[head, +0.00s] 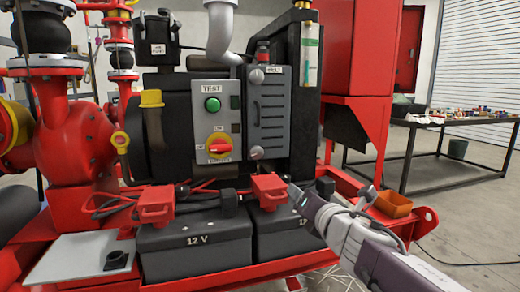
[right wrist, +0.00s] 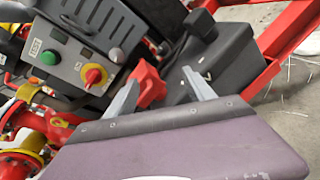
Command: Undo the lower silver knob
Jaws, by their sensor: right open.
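The lower silver knob (head: 256,152) sits at the bottom edge of a grey slotted cover (head: 268,108) on the black engine unit. In the right wrist view the lower knob (right wrist: 116,55) shows small, up and left of the fingers. A second, upper silver knob (head: 256,76) is at the top of the same cover. My right gripper (head: 291,190) is below and to the right of the lower knob, apart from it. In the right wrist view the right gripper (right wrist: 161,72) has its fingers spread, with nothing held between them. My left gripper is not in view.
Red battery clamps (head: 268,188) sit on two black 12 V batteries (head: 196,246) below the cover. A control box with a green button (head: 212,104) and a red-yellow switch (head: 219,145) adjoins it on the left. An orange bin (head: 393,204) stands right.

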